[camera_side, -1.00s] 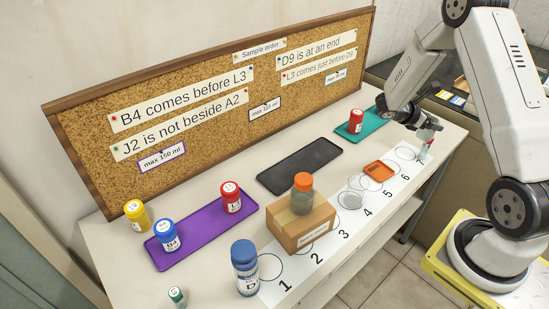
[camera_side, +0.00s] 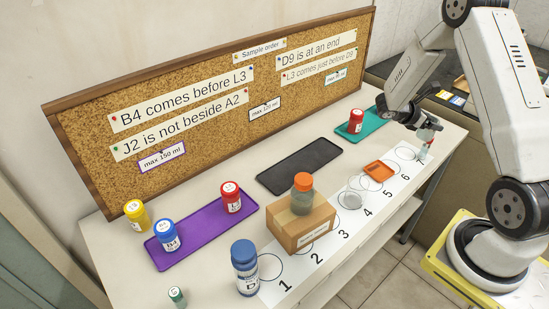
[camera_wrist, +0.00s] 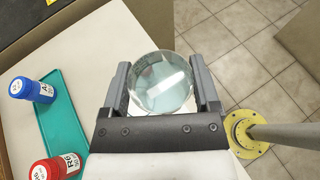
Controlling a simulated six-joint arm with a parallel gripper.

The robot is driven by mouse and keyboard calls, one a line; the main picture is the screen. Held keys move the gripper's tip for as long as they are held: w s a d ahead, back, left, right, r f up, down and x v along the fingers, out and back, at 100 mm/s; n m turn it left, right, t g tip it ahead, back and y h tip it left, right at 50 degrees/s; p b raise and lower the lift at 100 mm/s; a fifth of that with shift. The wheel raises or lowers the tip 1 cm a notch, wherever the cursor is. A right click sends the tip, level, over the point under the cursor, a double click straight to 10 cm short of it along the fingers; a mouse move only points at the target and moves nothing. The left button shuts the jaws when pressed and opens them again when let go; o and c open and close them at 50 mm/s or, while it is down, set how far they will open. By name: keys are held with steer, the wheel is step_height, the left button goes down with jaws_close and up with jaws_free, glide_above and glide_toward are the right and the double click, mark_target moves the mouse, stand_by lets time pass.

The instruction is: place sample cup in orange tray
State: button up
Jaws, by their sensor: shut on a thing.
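My gripper (camera_side: 429,129) is at the far right end of the numbered white strip. In the wrist view its two fingers (camera_wrist: 160,88) are shut on a clear round glass vessel (camera_wrist: 160,80). The same vessel shows in the side view (camera_side: 425,152), low at the strip's end; I cannot tell whether it touches the surface. A small orange tray (camera_side: 379,171) lies on the bench left of my gripper, near number 5. I cannot tell from labels which glass is the sample cup.
A cardboard box (camera_side: 300,229) carries an orange-lidded jar (camera_side: 302,193). A teal tray (camera_wrist: 62,120) holds a red bottle (camera_wrist: 55,167) and a blue bottle (camera_wrist: 33,90). A black tray (camera_side: 300,166) is empty. A purple tray (camera_side: 205,230) holds bottles. A corkboard (camera_side: 200,125) stands behind.

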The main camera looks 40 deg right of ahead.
steer(key=shift+w+a, duration=0.1)
steer(key=w+a+f+n+t+h, duration=0.1)
steer(key=w+a+f+n+t, duration=0.15)
steer(key=a, duration=0.25)
steer(key=w+a+f+n+t+h, duration=0.1)
steer(key=w+a+f+n+t, duration=0.15)
steer(key=w+a+t, duration=0.2)
glide_above(379, 172)
steer(key=shift+f+n, duration=0.4)
steer(key=shift+f, duration=1.45)
steer(key=shift+f, duration=0.1)
steer(key=shift+f, duration=1.7)
steer(key=shift+f, duration=0.15)
steer(key=o, duration=1.1)
steer(key=shift+r, duration=0.2)
